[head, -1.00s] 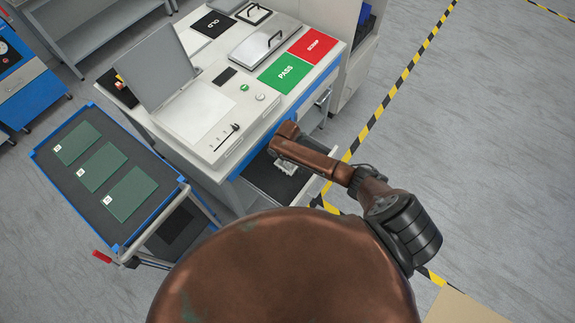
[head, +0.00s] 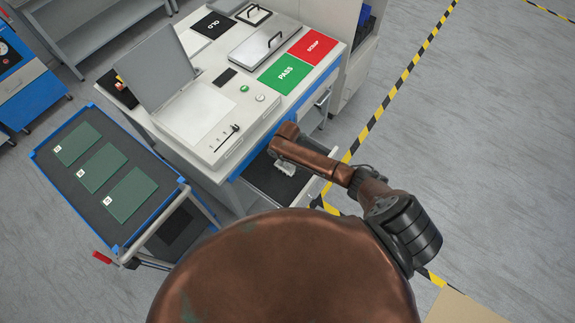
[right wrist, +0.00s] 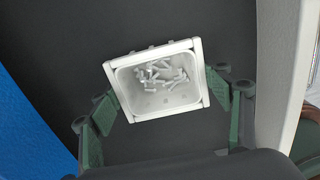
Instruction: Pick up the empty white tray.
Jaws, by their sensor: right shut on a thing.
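A small white tray (right wrist: 157,80) sits between the green fingers of my right gripper (right wrist: 162,101) in the right wrist view. The fingers are shut on its left and right sides. The tray is not empty: several small white pieces lie in it. In the head view a bit of the white tray (head: 285,168) shows below my right forearm, over the dark floor of an open drawer (head: 268,182). My forearm covers most of the gripper there. I cannot tell whether the tray is clear of the drawer floor. My left gripper is not in view.
The bench above the drawer carries a lidded device (head: 190,110), a green PASS plate (head: 285,74) and a red SCRAP plate (head: 313,47). A blue-edged cart (head: 60,180) with green boards stands at the left. Floor to the right is open.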

